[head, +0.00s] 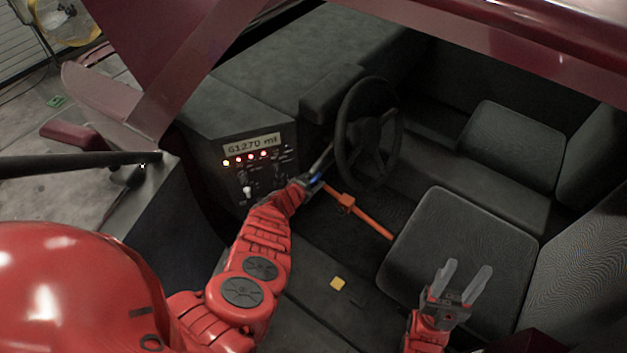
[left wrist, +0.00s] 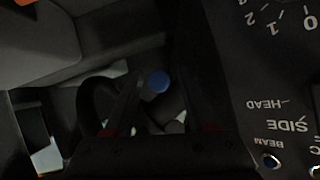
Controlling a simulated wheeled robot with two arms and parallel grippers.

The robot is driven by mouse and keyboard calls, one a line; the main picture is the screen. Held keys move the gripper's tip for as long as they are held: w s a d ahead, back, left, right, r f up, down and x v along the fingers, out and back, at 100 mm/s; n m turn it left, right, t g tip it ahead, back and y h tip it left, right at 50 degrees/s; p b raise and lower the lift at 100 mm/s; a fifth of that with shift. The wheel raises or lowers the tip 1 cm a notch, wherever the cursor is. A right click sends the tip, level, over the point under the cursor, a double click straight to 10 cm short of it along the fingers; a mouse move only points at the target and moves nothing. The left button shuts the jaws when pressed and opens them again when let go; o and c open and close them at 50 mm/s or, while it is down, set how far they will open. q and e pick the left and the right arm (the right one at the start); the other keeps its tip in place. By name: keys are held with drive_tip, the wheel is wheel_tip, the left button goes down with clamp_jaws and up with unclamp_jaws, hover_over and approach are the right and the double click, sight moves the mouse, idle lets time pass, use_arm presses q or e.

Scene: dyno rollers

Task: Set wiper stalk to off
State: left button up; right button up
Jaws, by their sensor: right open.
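The stalk with a blue tip (head: 315,178) sits left of the steering wheel (head: 372,135). My left gripper (head: 317,174) is at this blue tip. In the left wrist view the blue tip (left wrist: 158,82) shows between my dark fingers, with the wheel rim behind it. It is too dark to tell whether the fingers touch or grip it. The stalk's own position marks are not readable. My right gripper (head: 468,267) is open and empty, in front of the seat cushion.
A dash panel (head: 255,160) with lit lamps and a display reading 61270 mi stands left of my left gripper. An orange bar (head: 368,220) runs below the wheel. The seat (head: 440,240) is on the right. A yellow square (head: 338,284) lies on the floor.

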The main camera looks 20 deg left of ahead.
use_arm(q)
drive_tip(key=shift+s+r+p, duration=0.25)
drive_tip(key=shift+s+p, duration=0.1)
drive_tip(key=shift+p, duration=0.15)
drive_tip(key=p+v, duration=0.2)
drive_tip(key=shift+s+r, duration=0.1)
drive_tip(key=shift+r, duration=0.3)
drive_tip(key=p+v, duration=0.5)
drive_tip(key=v, duration=0.9)
drive_tip(key=shift+s+f, duration=0.15)
drive_tip(key=shift+f, duration=0.2)
drive_tip(key=shift+a, duration=0.1)
